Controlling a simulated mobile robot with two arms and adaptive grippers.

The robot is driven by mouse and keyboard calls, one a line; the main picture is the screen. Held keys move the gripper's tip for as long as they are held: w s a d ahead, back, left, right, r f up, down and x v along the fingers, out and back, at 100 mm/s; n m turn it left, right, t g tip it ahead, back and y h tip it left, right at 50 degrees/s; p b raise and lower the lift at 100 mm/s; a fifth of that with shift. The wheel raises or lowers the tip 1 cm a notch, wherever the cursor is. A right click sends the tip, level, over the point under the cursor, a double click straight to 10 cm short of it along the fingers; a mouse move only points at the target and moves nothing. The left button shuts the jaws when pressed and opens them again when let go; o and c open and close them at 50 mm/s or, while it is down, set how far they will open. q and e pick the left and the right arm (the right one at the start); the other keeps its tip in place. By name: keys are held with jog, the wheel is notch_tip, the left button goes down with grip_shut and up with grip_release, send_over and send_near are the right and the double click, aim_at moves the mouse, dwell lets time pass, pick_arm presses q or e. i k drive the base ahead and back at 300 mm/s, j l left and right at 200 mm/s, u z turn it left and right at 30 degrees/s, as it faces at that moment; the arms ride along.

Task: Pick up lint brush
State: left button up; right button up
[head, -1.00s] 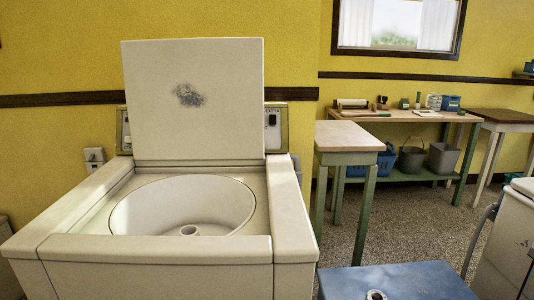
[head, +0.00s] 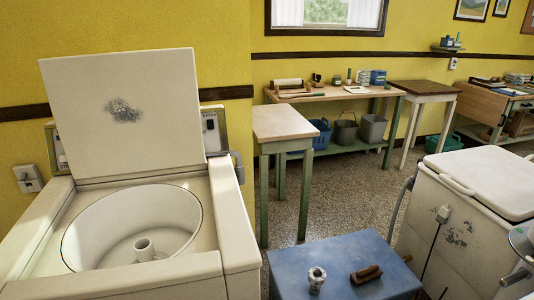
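A small dark brown object (head: 366,275) lies on the blue tabletop (head: 325,256) at the bottom middle of the head view. It has a brush-like shape and may be the lint brush, but I cannot tell for sure. A short metal fitting (head: 317,280) stands just left of it.
An open washer (head: 133,228) with its lid up fills the left. A closed white washer (head: 470,205) stands right of the blue table. Behind are a small wooden-topped table (head: 283,123), a workbench (head: 340,92) with small items, and speckled floor (head: 335,205).

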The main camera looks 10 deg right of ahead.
aim_at(364, 276)
jog(key=z, duration=1.25)
